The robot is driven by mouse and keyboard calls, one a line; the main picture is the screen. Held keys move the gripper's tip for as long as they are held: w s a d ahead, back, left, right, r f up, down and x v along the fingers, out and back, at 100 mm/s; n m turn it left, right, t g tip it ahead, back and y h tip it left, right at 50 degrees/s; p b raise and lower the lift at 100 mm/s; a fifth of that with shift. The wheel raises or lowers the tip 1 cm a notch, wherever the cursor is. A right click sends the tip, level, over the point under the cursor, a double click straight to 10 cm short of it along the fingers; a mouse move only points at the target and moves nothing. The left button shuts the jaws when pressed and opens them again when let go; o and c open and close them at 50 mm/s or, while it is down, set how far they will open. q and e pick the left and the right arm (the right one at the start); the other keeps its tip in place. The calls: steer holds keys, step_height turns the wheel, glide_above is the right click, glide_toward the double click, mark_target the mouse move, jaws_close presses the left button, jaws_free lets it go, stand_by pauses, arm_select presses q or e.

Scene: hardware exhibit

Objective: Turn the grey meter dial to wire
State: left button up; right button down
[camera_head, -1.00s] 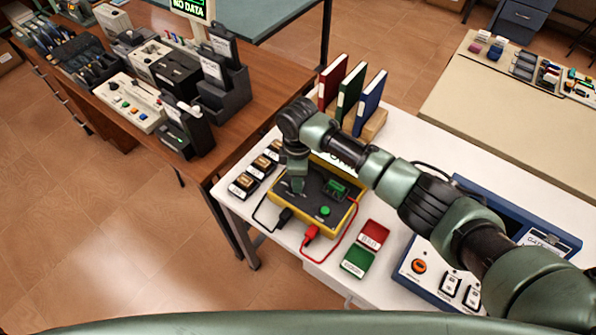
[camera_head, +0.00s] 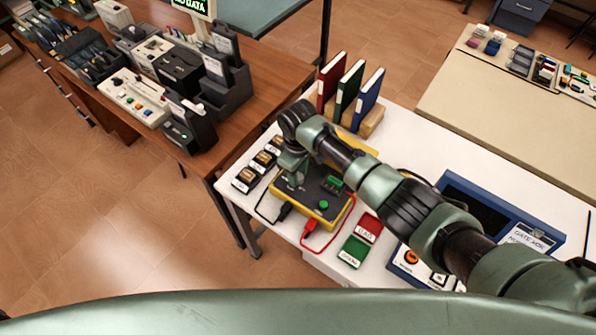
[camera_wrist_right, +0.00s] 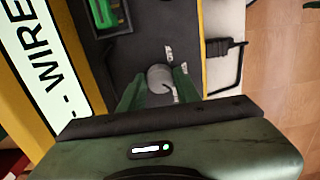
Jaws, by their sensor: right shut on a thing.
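The yellow meter (camera_head: 325,218) with a dark face stands on the white table. In the right wrist view its face (camera_wrist_right: 135,50) carries the grey dial (camera_wrist_right: 158,76), with a pale pointer line and small white labels too small to read. My right gripper (camera_wrist_right: 158,90) is shut on the dial, one green finger on each side. In the head view my right gripper (camera_head: 291,181) sits over the meter's left part and hides the dial. A large sign reading WIRE (camera_wrist_right: 38,62) lies along the meter's side. My left gripper is not in view.
Black and red leads run from the meter's front. A red block (camera_head: 369,227) and a green block (camera_head: 353,251) lie to its right. Labelled blocks (camera_head: 262,160) stand left, books (camera_head: 350,92) behind, and a blue box (camera_head: 492,212) right. My right arm crosses above the table.

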steer(key=shift+w+a+r, duration=0.1)
steer(key=shift+w+r, duration=0.05)
steer(key=c, duration=1)
jaws_free()
step_height(320, 180, up, 8)
steer(key=shift+f+b, duration=0.15)
steer(key=shift+b, duration=0.45)
steer(key=shift+f, duration=0.1)
